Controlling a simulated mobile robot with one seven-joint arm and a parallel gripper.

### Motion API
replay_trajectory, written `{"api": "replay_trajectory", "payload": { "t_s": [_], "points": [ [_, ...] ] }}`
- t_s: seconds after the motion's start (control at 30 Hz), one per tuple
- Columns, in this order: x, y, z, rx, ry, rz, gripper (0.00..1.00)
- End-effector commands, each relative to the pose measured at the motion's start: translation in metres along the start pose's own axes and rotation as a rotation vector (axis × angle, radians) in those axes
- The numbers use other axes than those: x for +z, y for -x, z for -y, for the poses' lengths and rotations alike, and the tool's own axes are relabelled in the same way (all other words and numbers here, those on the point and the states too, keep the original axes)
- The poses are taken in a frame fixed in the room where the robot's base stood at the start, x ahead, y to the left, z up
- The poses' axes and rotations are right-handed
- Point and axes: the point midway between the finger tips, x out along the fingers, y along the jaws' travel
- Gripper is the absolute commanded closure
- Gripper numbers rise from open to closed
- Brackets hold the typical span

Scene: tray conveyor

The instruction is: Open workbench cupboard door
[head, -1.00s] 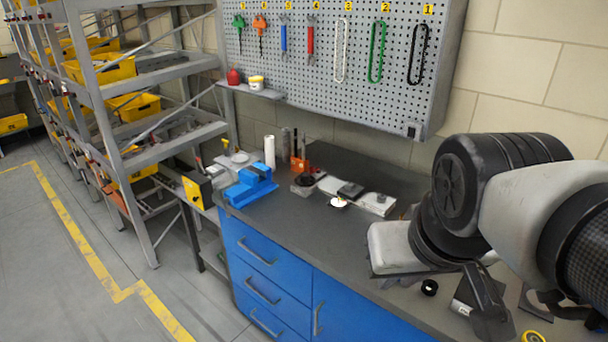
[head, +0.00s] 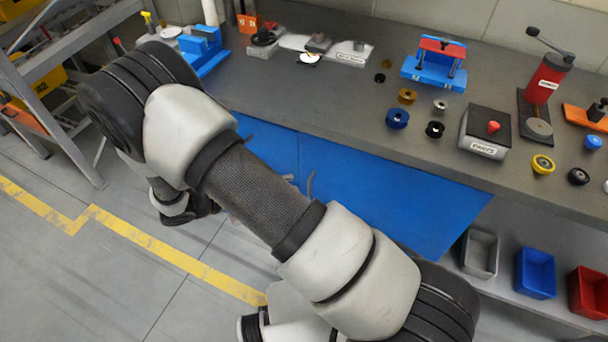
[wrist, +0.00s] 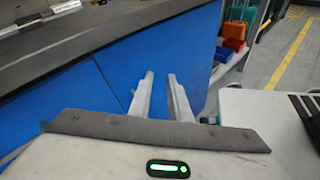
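The blue cupboard door (head: 390,195) is the wide panel under the workbench, right of the drawers. It looks closed, level with the front. Its grey upright handle (head: 310,185) is near its left edge, just above my arm in the head view. In the wrist view the blue front (wrist: 180,52) fills the area ahead of the fingers, with a dark seam to their left. My gripper (wrist: 161,76) is open, with a narrow empty gap between its two fingers. I cannot tell whether the fingertips touch the front.
The worktop (head: 345,100) holds a blue fixture (head: 435,65), a parts box (head: 487,130), a red press (head: 548,80) and small rings. Grey, blue (head: 535,272) and red bins sit on a low shelf at right. Open floor with a yellow line (head: 170,257) lies at left.

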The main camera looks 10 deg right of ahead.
Motion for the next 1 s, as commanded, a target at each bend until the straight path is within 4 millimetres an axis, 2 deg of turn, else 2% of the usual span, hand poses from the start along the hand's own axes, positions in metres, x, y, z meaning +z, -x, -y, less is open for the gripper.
{"api": "replay_trajectory", "payload": {
  "t_s": [0.03,0.1,0.2,0.33,0.47,0.63,1.0],
  "points": [
    [-0.042,-0.005,0.013,0.086,0.078,0.049,0.83],
    [-0.078,-0.007,0.021,0.196,0.159,0.104,0.83],
    [-0.121,-0.010,0.035,0.331,0.251,0.167,0.83],
    [-0.156,-0.013,0.049,0.451,0.327,0.219,0.83],
    [-0.170,-0.016,0.054,0.506,0.359,0.240,0.83],
    [-0.169,-0.030,0.047,0.514,0.365,0.245,0.83],
    [-0.158,-0.097,0.007,0.509,0.363,0.244,0.83]
  ]
}}
